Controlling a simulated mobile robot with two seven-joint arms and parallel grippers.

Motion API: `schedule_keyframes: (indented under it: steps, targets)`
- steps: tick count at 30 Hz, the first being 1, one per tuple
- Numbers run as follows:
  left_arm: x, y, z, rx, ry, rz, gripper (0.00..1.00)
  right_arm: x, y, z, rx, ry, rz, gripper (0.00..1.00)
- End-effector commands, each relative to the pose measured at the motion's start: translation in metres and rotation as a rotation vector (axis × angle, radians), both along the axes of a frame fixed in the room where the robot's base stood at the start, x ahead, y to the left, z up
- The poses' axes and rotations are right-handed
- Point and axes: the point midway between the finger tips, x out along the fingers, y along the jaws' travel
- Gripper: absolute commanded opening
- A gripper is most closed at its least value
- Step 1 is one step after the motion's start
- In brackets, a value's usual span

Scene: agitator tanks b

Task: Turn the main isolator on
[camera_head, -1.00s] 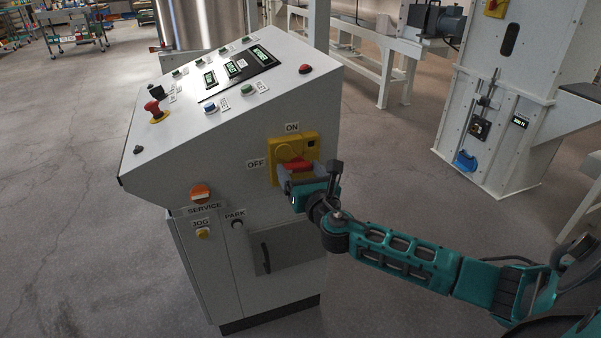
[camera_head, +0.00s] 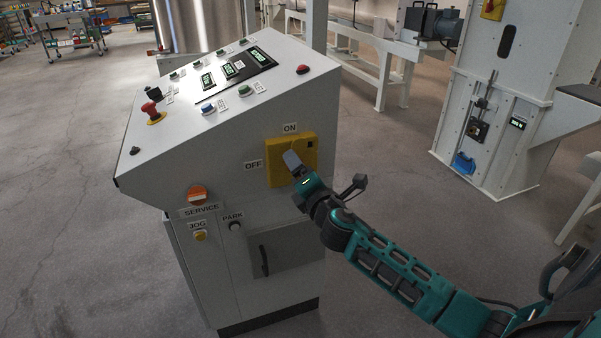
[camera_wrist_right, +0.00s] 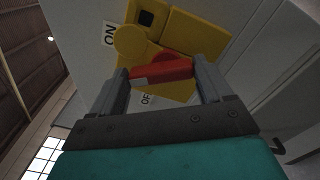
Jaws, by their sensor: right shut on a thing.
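The main isolator is a yellow switch box (camera_head: 310,148) on the sloped console's side face, with an ON label (camera_head: 290,128) above it and an OFF label (camera_head: 253,165) to its left. My right gripper (camera_head: 291,160) is at the front of the box and hides the handle in the head view. In the right wrist view the red handle (camera_wrist_right: 166,73) lies between the two fingers of my right gripper (camera_wrist_right: 165,80), which is shut on it. Its exact angle against the labels is hard to tell. My left gripper is not in view.
The grey console (camera_head: 222,150) carries a red emergency button (camera_head: 152,112), small buttons and displays on top. An orange SERVICE knob (camera_head: 197,195) and a PARK knob (camera_head: 236,226) sit lower on it. Open floor lies right of the console; a white machine (camera_head: 500,100) stands beyond.

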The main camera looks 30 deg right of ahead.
Motion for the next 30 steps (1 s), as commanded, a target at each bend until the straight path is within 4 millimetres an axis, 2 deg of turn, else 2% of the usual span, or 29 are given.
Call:
schedule_keyframes:
  steps: [15,30]
  targets:
    - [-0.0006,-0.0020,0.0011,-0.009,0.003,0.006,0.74,-0.0008,-0.0037,-0.0004,0.410,-0.099,-0.002,0.48]
    - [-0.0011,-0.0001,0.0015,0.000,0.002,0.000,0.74,-0.0010,-0.0049,-0.0012,0.546,-0.131,-0.001,0.48]
